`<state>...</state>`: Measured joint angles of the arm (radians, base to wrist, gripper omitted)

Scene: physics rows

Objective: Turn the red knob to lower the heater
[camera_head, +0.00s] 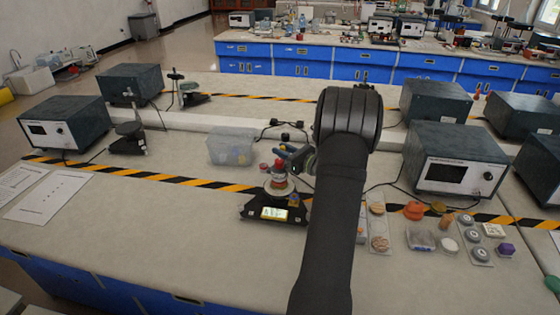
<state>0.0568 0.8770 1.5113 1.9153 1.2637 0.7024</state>
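A small black device with a lit yellowish display (274,213) stands on the bench just left of my arm. A pale round plate (279,187) sits on top of it. A small red part (279,165) shows above the plate; it is too small to tell whether it is the red knob. My gripper (292,161) is close to this red part, at its right and upper side. The gripper is mostly hidden by my dark arm, so its fingers and any contact cannot be made out.
A clear plastic box (231,146) stands left of the device. Grey instrument boxes stand at the left (67,126) and right (455,160). Small samples and dishes (447,244) lie right of my arm. Paper sheets (45,195) lie at left. The front left bench is clear.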

